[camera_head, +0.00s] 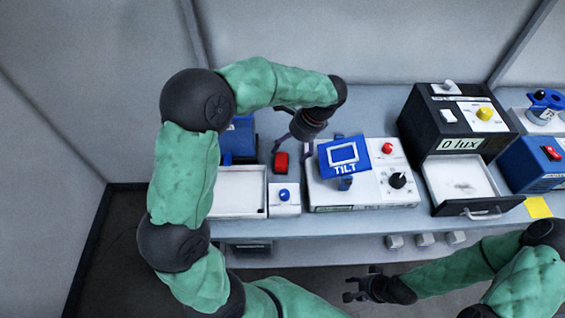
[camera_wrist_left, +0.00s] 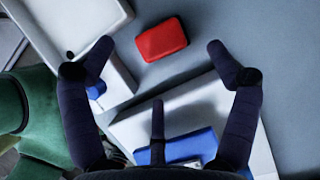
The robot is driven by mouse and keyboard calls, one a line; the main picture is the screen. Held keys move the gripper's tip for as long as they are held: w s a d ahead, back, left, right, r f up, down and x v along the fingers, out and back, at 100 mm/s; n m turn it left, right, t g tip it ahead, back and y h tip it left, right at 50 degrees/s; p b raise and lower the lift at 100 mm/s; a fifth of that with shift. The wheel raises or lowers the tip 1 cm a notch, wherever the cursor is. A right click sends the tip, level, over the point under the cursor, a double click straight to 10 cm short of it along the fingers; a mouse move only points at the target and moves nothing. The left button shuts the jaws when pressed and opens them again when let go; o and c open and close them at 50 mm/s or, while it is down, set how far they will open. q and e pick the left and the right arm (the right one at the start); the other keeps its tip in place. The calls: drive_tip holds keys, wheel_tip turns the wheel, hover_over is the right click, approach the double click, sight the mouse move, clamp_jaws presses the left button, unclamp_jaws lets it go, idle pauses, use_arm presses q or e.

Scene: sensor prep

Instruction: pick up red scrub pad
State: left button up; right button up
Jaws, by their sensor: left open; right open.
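The red scrub pad (camera_head: 281,162) lies on the grey table between the white tray and the tilt device in the head view. It also shows in the left wrist view (camera_wrist_left: 161,40), flat and with nothing on it. My left gripper (camera_head: 292,150) is close to the pad, at its right side in the head view. In the left wrist view my left gripper (camera_wrist_left: 160,62) has its fingers spread, with the pad between and just beyond the tips, not gripped. My right gripper (camera_head: 362,287) is open and empty in front of the table, low in the head view.
The white tilt device (camera_head: 365,205) with a blue TILT plate (camera_head: 343,157) stands right of the pad. A white tray (camera_head: 237,192) and a small box with a blue button (camera_head: 284,196) are nearby. A black lux box (camera_head: 430,125) with an open drawer stands further right.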

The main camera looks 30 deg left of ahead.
sight(283, 159)
use_arm(q)
drive_tip(key=shift+x, duration=0.85)
drive_tip(key=b+x, duration=0.1)
drive_tip(key=x, duration=0.1)
drive_tip(key=b+x, duration=0.2)
drive_tip(key=x, duration=0.1)
drive_tip(key=shift+d+f, duration=0.15)
drive_tip(key=shift+d, duration=0.05)
drive_tip(key=c, duration=1.4)
drive_tip(key=shift+o, duration=0.2)
